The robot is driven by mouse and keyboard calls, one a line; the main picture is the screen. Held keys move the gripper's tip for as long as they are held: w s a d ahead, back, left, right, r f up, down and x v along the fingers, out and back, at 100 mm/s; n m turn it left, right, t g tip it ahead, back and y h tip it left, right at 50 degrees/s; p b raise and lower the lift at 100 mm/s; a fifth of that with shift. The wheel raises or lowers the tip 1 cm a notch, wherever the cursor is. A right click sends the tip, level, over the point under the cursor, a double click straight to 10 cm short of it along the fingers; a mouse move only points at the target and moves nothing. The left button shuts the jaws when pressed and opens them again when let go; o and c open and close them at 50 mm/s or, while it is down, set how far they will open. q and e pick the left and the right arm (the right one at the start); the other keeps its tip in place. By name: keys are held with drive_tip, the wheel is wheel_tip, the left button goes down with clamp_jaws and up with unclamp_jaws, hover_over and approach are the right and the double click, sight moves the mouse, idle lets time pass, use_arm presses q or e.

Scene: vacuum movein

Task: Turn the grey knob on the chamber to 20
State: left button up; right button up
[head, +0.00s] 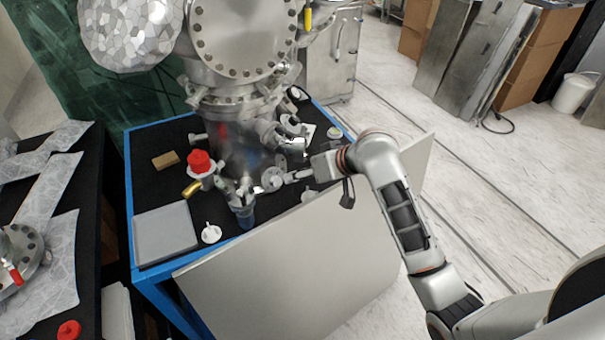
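The metal chamber (240,155) stands on a blue-framed table with a black top. A round grey part that looks like the knob (271,180) sits low on its front right side; its markings are too small to read. My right gripper (291,177) reaches in from the right, with its fingertips close to this grey part. I cannot tell whether they touch it, or whether the fingers are open or shut. My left gripper is not in view.
A red knob (200,161) and a brass-coloured fitting (192,188) are left of the chamber. A grey tray (165,234) and a small brown block (166,160) lie on the table (131,205). A large pale panel (290,265) stands in front, below my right arm.

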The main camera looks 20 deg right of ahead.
sight(277, 181)
idle(0.3)
drive_tip(key=shift+w+a+f+n+t+h, duration=0.15)
drive_tip(key=shift+w+a+f+n+h, duration=0.3)
drive_tip(key=shift+w+a+f, duration=0.65)
drive_tip(key=shift+w+a+f+n+t+h, duration=0.15)
drive_tip(key=shift+w+a+f+n, duration=0.5)
drive_tip(key=shift+w+f, duration=0.8)
drive_tip(key=shift+w+a+f+n+t+h, duration=0.1)
drive_tip(key=shift+w+a+f+n+h, duration=0.3)
drive_tip(key=shift+w+a+f, duration=0.85)
drive_tip(key=shift+s+d+f, duration=0.3)
drive_tip(key=shift+d, duration=0.05)
drive_tip(key=c, duration=1.1)
